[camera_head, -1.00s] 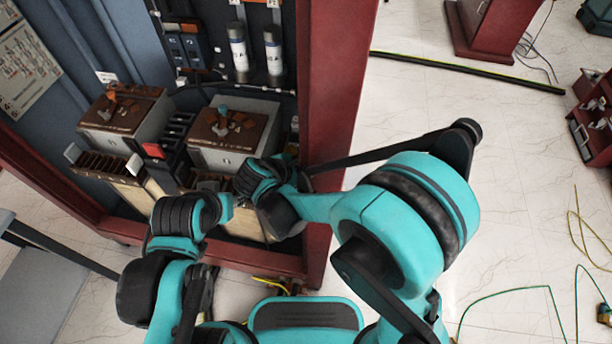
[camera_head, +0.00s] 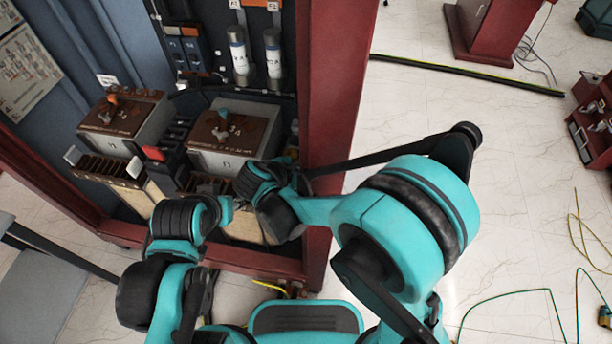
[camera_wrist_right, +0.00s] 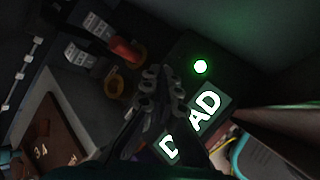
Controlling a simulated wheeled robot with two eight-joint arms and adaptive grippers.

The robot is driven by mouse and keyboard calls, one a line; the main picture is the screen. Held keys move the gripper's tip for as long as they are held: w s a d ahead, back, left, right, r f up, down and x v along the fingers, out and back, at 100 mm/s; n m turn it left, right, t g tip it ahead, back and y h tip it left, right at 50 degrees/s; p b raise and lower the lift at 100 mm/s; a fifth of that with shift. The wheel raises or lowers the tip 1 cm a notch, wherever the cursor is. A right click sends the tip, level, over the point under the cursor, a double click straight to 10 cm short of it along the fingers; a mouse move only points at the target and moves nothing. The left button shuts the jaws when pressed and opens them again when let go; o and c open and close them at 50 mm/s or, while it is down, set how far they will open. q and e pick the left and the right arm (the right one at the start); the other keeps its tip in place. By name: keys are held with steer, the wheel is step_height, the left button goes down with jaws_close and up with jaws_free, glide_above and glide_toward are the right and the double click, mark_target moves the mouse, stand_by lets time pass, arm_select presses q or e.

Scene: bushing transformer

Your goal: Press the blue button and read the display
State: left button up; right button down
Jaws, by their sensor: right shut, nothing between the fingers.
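In the right wrist view my right gripper (camera_wrist_right: 152,85) is shut and empty, in front of a dark device. The device has a lit display (camera_wrist_right: 204,108) with large white letters on green. "D" and "AD" can be read, and my fingers cover the part between. A round green light (camera_wrist_right: 200,66) glows above the display. No blue button can be made out; it may be behind my fingers. In the head view my right wrist is at the cabinet's lower right and its gripper is hidden. My left arm is bent before the cabinet; its gripper does not show.
The red-framed cabinet (camera_head: 338,90) holds two brown-topped transformer boxes (camera_head: 237,131) and a red part (camera_head: 153,154) between them. Two white cylinders (camera_head: 273,57) stand above. A red part (camera_wrist_right: 124,49) is near my right gripper. Open floor and loose cables lie to the right.

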steer(key=shift+f, duration=0.15)
steer(key=shift+f+b, duration=0.25)
steer(key=shift+b, duration=0.15)
steer(key=shift+f+b, duration=0.3)
steer(key=shift+f, duration=0.2)
stand_by(0.6)
steer(key=shift+r, duration=0.1)
steer(key=shift+r+p, duration=0.65)
steer(key=shift+r, duration=0.15)
step_height(320, 180, up, 5)
steer(key=p, duration=0.4)
steer(key=shift+r, duration=0.1)
